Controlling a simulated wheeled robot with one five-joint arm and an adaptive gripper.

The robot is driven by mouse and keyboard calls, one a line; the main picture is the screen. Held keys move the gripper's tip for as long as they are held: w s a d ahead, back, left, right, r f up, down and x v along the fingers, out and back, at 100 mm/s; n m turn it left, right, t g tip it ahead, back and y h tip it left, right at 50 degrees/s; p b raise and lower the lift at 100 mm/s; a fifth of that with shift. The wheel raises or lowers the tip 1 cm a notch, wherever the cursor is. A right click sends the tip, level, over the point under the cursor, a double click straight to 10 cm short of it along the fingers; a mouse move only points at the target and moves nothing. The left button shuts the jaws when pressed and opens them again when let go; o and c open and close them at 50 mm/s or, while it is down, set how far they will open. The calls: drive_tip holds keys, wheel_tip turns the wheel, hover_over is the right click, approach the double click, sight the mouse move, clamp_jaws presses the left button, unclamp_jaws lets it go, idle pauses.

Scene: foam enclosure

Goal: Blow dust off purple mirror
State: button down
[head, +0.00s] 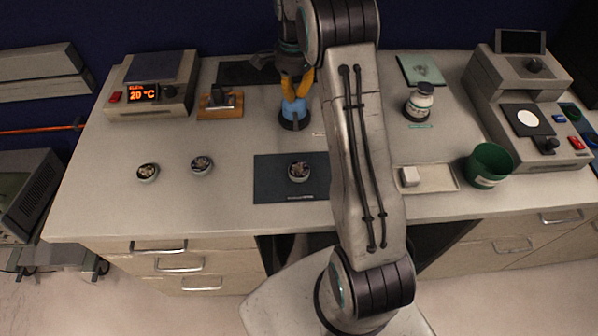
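My gripper (295,97) has yellow fingers and points down at the back middle of the bench. Its fingertips are at the top of a blue bulb-like thing (296,112) with a dark base, probably a blower. I cannot tell whether they grip it. Three small round pieces with dark, speckled tops, perhaps the mirrors, stand on the bench: one at the left (148,172), one right of it (202,165), and one (299,171) on a dark mat (263,186). No purple can be made out on any of them.
A device reading 20 °C (175,98) and a wooden-based holder (220,105) stand back left. At right are a white-lidded jar (419,102), a green cup (489,165), a shallow tray (436,180) and a large grey instrument (500,90). The front left bench is clear.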

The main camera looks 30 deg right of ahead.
drive_tip(key=shift+f, duration=0.4)
drive_tip(key=shift+r, duration=0.15)
drive_tip(key=shift+r+p, duration=2.05)
drive_tip(key=shift+r, duration=0.35)
drive_tip(key=shift+f, duration=0.2)
drive_tip(key=shift+f+b, duration=1.8)
drive_tip(key=shift+f, duration=0.55)
drive_tip(key=shift+r, duration=0.2)
drive_tip(key=shift+r+p, duration=2.1)
drive_tip(key=shift+r, duration=0.25)
